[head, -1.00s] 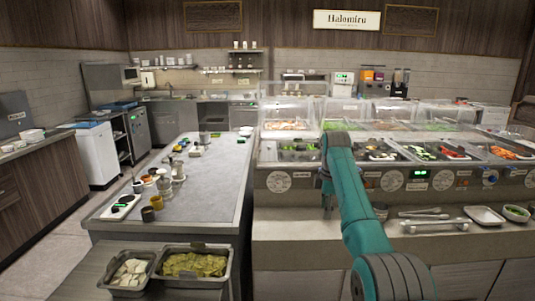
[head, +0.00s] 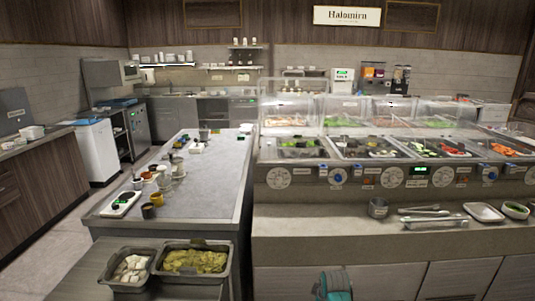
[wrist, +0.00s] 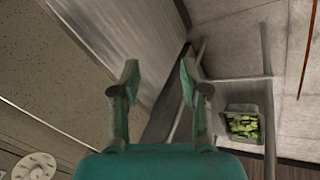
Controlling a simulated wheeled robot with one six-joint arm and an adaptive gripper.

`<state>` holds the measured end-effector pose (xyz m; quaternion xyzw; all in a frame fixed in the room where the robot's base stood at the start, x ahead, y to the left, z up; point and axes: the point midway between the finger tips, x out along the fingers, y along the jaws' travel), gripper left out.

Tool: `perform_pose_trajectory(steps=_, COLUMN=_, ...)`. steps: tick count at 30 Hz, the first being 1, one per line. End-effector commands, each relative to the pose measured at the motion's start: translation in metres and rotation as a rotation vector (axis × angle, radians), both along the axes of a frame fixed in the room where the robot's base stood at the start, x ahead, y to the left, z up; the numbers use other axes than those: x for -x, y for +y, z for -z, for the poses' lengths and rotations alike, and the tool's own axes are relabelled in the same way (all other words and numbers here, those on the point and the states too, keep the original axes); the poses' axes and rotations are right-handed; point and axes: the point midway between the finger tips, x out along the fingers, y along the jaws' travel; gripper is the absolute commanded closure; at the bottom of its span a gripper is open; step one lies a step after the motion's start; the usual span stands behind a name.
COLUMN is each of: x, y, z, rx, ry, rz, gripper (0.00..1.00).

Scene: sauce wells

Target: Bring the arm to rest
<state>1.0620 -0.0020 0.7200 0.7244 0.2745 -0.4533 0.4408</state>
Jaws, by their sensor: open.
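My gripper (wrist: 160,78) shows in the wrist view with its two teal fingers spread apart. Nothing is between the fingers. A small part of my teal arm (head: 336,284) shows at the bottom edge of the head view, low in front of the counter's cabinet doors. My gripper cannot be made out in the head view.
The serving counter (head: 310,222) stands ahead, with sauce wells under clear guards, tongs (head: 435,220) and a metal cup (head: 378,208). A grey island (head: 215,195) with cups stands left. Two food pans are near it, one with yellow-green food (head: 195,261). Floor is clear at far left.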

Motion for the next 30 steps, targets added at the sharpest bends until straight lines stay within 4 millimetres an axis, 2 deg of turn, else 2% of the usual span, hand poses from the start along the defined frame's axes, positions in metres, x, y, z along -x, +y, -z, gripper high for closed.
perform_pose_trajectory(steps=1, x=0.016, y=0.0, z=0.019, rx=-0.01, ry=-0.013, rz=0.02, gripper=0.55)
perform_pose_trajectory(steps=6, x=0.062, y=0.0, z=0.063, rx=-0.051, ry=-0.078, rz=0.095, gripper=0.55)
perform_pose_trajectory(steps=15, x=0.157, y=0.001, z=0.116, rx=-0.136, ry=-0.194, rz=0.219, gripper=0.55)
perform_pose_trajectory(steps=22, x=0.236, y=0.001, z=0.133, rx=-0.21, ry=-0.282, rz=0.309, gripper=0.55)
perform_pose_trajectory(steps=30, x=0.331, y=0.002, z=0.127, rx=-0.309, ry=-0.382, rz=0.407, gripper=0.55)
